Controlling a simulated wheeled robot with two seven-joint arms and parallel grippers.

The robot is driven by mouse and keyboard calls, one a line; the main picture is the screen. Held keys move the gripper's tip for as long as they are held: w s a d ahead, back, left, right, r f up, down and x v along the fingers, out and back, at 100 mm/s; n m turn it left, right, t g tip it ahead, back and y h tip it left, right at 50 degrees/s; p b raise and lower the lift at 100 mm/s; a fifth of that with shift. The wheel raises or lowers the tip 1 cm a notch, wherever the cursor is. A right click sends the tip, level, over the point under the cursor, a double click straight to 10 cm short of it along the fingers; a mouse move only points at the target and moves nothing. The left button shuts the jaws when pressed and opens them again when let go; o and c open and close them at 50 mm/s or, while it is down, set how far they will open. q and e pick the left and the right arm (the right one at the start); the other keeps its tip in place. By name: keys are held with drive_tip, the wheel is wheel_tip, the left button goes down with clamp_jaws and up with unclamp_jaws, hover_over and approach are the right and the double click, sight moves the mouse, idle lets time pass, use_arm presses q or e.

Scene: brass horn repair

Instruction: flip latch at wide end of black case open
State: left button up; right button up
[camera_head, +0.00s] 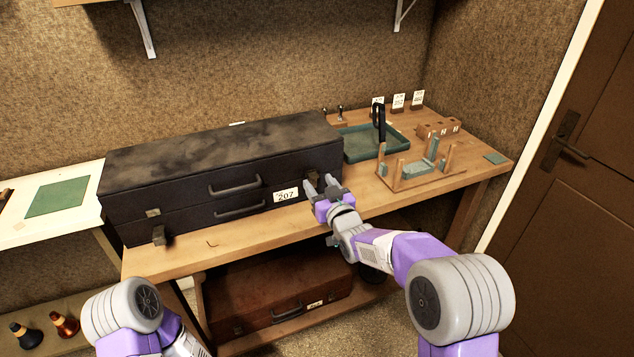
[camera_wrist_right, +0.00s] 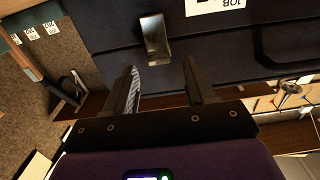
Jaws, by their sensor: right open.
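The long black case (camera_head: 230,165) lies closed on the wooden bench, with two handles and a white label reading 207 on its front. A metal latch (camera_head: 312,174) is at the right end of its front; it also shows in the right wrist view (camera_wrist_right: 153,38). Another metal latch (camera_head: 153,213) is at the left end, with a piece hanging below it. My right gripper (camera_head: 320,184) is open and empty, its fingers pointing at the right-end latch. In the wrist view the latch is just beyond the fingertips, apart from them.
A green tray (camera_head: 370,155) with a black upright item and a wooden stand (camera_head: 420,175) with pegs are right of the case. A brown case (camera_head: 270,300) lies on the shelf below. The bench strip (camera_head: 225,243) before the black case is mostly clear.

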drive_tip(key=shift+x, duration=1.1)
drive_tip(key=shift+c, duration=0.4)
